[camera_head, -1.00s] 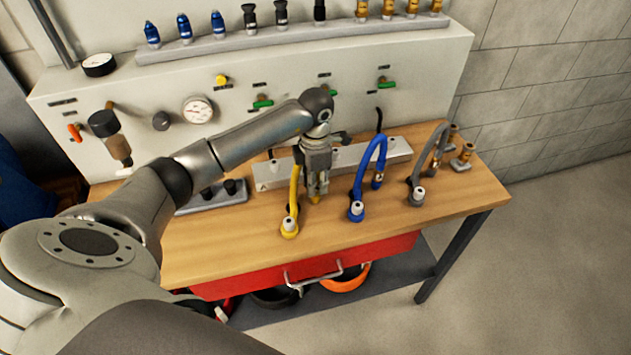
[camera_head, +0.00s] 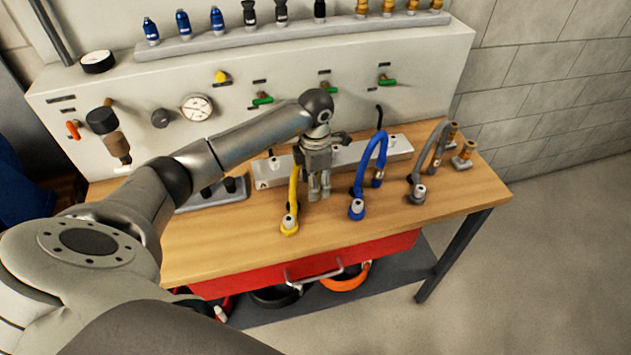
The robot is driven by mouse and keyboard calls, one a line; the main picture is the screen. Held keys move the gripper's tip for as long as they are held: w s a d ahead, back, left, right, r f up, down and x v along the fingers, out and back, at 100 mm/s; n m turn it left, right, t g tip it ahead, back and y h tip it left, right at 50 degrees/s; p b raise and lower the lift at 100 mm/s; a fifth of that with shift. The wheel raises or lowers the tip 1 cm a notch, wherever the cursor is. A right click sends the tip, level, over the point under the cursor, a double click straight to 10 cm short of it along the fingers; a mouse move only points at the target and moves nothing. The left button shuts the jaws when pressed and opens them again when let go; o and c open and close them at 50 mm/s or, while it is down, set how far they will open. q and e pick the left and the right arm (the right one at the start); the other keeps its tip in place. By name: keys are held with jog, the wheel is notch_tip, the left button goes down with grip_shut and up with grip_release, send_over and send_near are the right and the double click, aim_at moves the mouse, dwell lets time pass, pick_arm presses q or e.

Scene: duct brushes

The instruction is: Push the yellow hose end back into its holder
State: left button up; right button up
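The yellow hose (camera_head: 293,197) rises from a yellow collar with a whitish cap (camera_head: 289,225) near the front of the wooden bench. Its upper part passes behind my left gripper (camera_head: 319,194), so its free end is hidden. The gripper points down just right of the hose, its fingertips low over the bench. I cannot tell whether the fingers are closed on the hose end. A long grey holder strip (camera_head: 399,147) lies behind the hoses, partly covered by the gripper. My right gripper is not in view.
A blue hose (camera_head: 363,172) stands close to the right of the gripper, with a grey hose (camera_head: 429,165) and brass fittings (camera_head: 463,158) farther right. The panel (camera_head: 240,121) with valves and a gauge rises behind. The bench front (camera_head: 230,248) is clear.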

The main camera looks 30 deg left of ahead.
pick_arm(q)
notch_tip(320, 180, up, 12)
dwell(0.6)
dwell(0.4)
